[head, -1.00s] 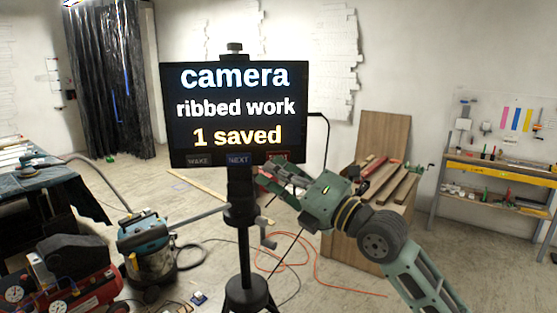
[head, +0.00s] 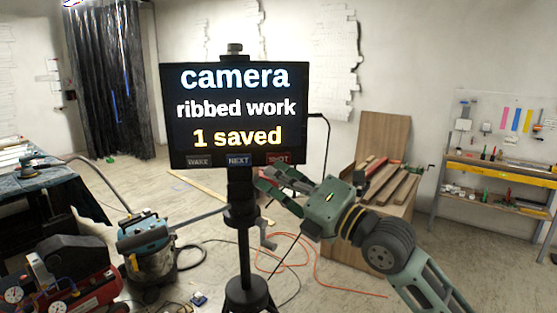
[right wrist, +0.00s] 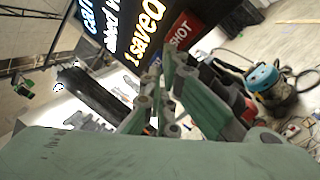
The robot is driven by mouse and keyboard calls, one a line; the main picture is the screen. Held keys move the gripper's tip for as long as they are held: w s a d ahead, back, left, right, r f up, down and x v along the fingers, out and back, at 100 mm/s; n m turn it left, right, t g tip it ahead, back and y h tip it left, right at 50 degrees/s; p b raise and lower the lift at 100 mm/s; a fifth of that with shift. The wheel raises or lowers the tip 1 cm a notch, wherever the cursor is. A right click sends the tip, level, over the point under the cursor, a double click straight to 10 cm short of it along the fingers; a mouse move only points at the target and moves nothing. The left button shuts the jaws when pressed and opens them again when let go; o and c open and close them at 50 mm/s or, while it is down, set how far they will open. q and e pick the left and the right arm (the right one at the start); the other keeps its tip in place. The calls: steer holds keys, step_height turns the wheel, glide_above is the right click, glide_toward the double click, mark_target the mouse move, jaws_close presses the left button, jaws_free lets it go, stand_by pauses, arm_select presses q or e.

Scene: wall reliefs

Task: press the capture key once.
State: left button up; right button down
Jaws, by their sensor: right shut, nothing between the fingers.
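The dark screen (head: 236,90) on a tripod reads "camera", "ribbed work", "1 saved". Below it are a grey WAKE key (head: 199,161), a blue NEXT key (head: 239,161) and a red SHOT key (head: 279,158), the capture key. My right gripper (head: 262,180) is shut and empty, just below the SHOT key and apart from it in the head view. In the right wrist view the red SHOT key (right wrist: 183,30) shows beyond the fingertips (right wrist: 175,62). My left gripper is not in view.
A vacuum (head: 150,250) and a red compressor (head: 70,280) stand at lower left. A wooden crate with boards (head: 385,185) stands behind my right arm. A yellow shelf (head: 500,170) is at the right. An orange hose (head: 320,275) lies on the floor.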

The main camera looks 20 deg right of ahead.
steer(key=s, duration=0.4)
steer(key=shift+s+a, duration=0.3)
steer(key=shift+a, duration=0.1)
